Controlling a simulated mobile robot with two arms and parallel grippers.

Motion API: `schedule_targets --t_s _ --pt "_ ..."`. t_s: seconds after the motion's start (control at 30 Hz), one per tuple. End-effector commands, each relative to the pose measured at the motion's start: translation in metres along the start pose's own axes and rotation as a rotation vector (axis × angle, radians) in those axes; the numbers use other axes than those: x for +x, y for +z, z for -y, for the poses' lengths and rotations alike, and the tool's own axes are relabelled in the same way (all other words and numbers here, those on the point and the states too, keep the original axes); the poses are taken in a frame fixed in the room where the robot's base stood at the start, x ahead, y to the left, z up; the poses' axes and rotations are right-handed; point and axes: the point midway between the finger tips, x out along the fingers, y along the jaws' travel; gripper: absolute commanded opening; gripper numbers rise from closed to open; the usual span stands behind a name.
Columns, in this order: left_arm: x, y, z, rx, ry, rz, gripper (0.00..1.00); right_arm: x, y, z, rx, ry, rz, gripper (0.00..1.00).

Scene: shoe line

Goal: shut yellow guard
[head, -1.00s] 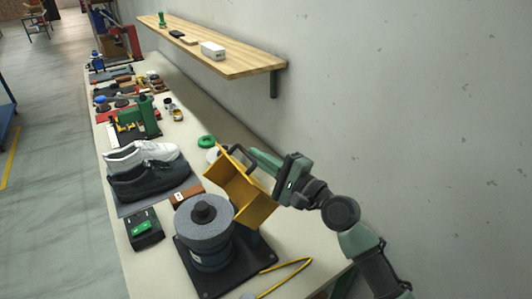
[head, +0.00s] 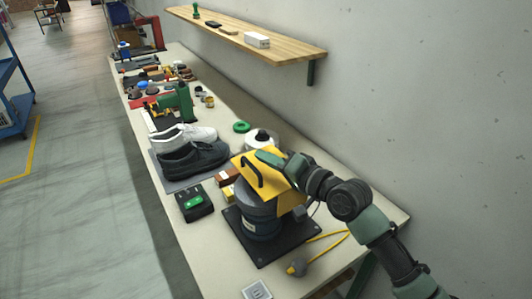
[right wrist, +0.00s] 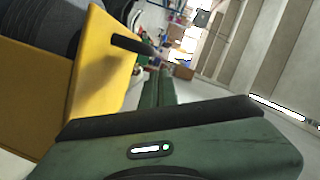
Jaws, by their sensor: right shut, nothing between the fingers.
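The yellow guard (head: 290,200) with its black bar handle (head: 251,170) sits over the top of the grey grinding machine (head: 260,222) in the head view. The wheel's top face is hidden under it. My right gripper (head: 268,158) is shut and empty, at the guard's upper edge beside the handle; I cannot tell whether it touches. In the right wrist view the guard (right wrist: 97,75) fills the left side, with its handle (right wrist: 132,45) near the shut green fingers (right wrist: 158,84). Part of the grey machine shows behind the guard at the upper left. My left gripper is out of view.
A black box with a green button (head: 194,203) stands left of the machine. A black shoe (head: 193,158) and a white shoe (head: 185,136) lie behind it. A wooden shelf (head: 285,46) hangs on the wall.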

Motion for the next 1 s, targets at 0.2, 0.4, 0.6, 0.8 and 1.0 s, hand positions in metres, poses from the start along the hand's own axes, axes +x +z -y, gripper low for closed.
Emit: schedule_targets --t_s 0.2,0.4,0.6,0.8,1.0 --pt "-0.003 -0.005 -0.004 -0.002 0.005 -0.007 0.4 0.002 0.009 -0.004 0.008 -0.002 0.0 0.0" --pt "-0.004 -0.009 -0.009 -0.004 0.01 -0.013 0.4 0.004 0.013 -0.006 0.009 -0.002 0.0 0.0" --pt "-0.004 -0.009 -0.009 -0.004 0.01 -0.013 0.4 0.004 0.015 -0.006 0.01 -0.001 0.002 0.0" --pt "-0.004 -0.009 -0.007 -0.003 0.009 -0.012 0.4 0.004 0.016 -0.007 0.011 0.0 0.004 0.0" --pt "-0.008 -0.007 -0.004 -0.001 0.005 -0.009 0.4 0.004 0.013 -0.003 0.011 0.0 0.004 0.0"
